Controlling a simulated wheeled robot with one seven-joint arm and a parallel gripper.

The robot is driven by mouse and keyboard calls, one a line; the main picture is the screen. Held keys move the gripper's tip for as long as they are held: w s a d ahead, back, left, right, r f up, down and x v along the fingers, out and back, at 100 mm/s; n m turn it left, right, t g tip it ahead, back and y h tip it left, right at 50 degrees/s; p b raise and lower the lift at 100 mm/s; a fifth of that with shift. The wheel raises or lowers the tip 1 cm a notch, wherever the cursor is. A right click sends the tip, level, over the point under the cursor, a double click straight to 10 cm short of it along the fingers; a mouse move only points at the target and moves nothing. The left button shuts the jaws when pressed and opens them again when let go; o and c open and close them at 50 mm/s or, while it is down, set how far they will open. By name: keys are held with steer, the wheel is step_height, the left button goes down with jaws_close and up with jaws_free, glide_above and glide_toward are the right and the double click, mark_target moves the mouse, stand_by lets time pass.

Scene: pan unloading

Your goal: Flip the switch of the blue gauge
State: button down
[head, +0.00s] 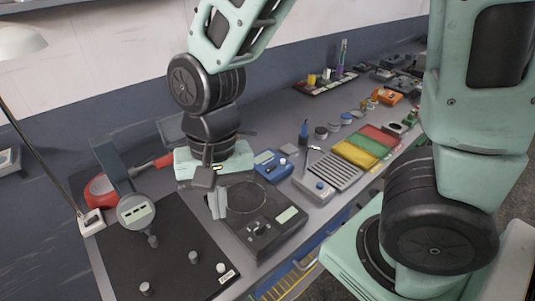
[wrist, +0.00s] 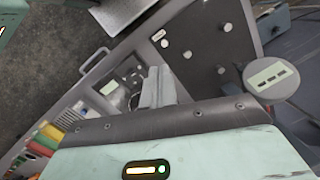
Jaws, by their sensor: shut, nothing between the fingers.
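The blue gauge (head: 273,165), a small blue box with a pale display, sits on the bench to the right of my gripper in the head view. Its switch is too small to make out. My gripper (head: 218,204) points down over the left edge of a black instrument (head: 262,228), apart from the blue gauge. Its grey fingers are together and empty. They also show in the wrist view (wrist: 158,88), where I cannot make out the blue gauge.
The black instrument has a round plate, a knob and a display. A round-faced meter (head: 138,210) stands on a black board (head: 180,262) with several knobs at left. A grey box with a blue button (head: 318,187) and coloured trays (head: 368,146) lie to the right.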

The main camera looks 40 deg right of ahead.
steer(key=w+d+f+m+p, duration=0.2)
steer(key=w+d+m, duration=0.4)
steer(key=m, duration=0.6)
steer(key=m+t+h+p, duration=0.1)
steer(key=m+h+p, duration=0.25)
steer(key=m, duration=1.55)
glide_above(273, 166)
steer(key=a, duration=0.4)
steer(key=f, duration=0.1)
steer(key=shift+h, duration=0.35)
steer(key=p+x, duration=0.2)
steer(key=x, duration=1.1)
steer(key=shift+f, duration=0.4)
steer(key=shift+d+f, duration=0.1)
